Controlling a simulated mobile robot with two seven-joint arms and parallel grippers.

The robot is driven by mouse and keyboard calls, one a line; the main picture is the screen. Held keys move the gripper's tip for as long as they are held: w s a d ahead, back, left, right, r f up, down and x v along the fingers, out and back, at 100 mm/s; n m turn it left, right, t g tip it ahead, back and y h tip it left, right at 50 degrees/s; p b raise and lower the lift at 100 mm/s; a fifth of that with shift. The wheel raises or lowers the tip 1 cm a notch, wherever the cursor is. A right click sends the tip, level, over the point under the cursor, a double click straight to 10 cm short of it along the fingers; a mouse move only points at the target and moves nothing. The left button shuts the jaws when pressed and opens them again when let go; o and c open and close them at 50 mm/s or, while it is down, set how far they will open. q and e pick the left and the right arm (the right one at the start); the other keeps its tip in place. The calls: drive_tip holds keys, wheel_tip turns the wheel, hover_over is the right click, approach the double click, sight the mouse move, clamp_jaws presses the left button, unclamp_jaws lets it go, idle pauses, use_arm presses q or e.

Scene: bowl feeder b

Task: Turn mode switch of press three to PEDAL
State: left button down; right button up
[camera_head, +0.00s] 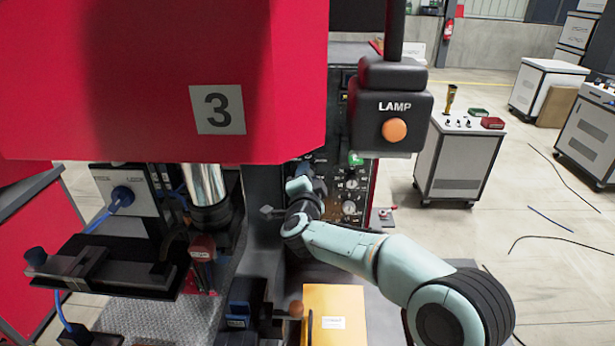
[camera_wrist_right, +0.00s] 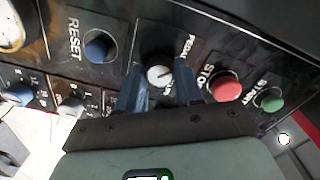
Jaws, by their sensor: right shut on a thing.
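The red press (camera_head: 120,60) bears a large 3 plate (camera_head: 217,109) and fills the left of the head view. Its dark control panel (camera_head: 355,170) stands right of the press column. My right gripper (camera_wrist_right: 158,88) has its two blue fingers closed around a pale round knob (camera_wrist_right: 159,75), the mode switch, in the wrist view. Part of a label shows above the knob; its other lettering is partly hidden by the fingers. The exact setting cannot be read. In the head view my arm reaches from the right to the panel, and the gripper tips are hard to see.
The wrist view shows a blue RESET button (camera_wrist_right: 99,46) left of the knob, a red STOP button (camera_wrist_right: 225,87) and a green START button (camera_wrist_right: 270,99) right of it. A LAMP box (camera_head: 391,107) hangs above. A yellow box (camera_head: 335,315) stands below my arm.

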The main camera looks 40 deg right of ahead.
drive_tip(key=o, duration=1)
drive_tip(key=shift+o, duration=0.2)
use_arm(q)
drive_tip(key=shift+g, duration=0.3)
drive_tip(key=shift+s+f+b, duration=1.5)
drive_tip(key=shift+s+f, duration=0.35)
drive_tip(key=shift+f, duration=0.15)
use_arm(e)
drive_tip(key=v, duration=1.3)
drive_tip(key=shift+s, duration=0.2)
use_arm(q)
drive_tip(key=shift+s, duration=0.1)
use_arm(e)
drive_tip(key=shift+a, duration=0.15)
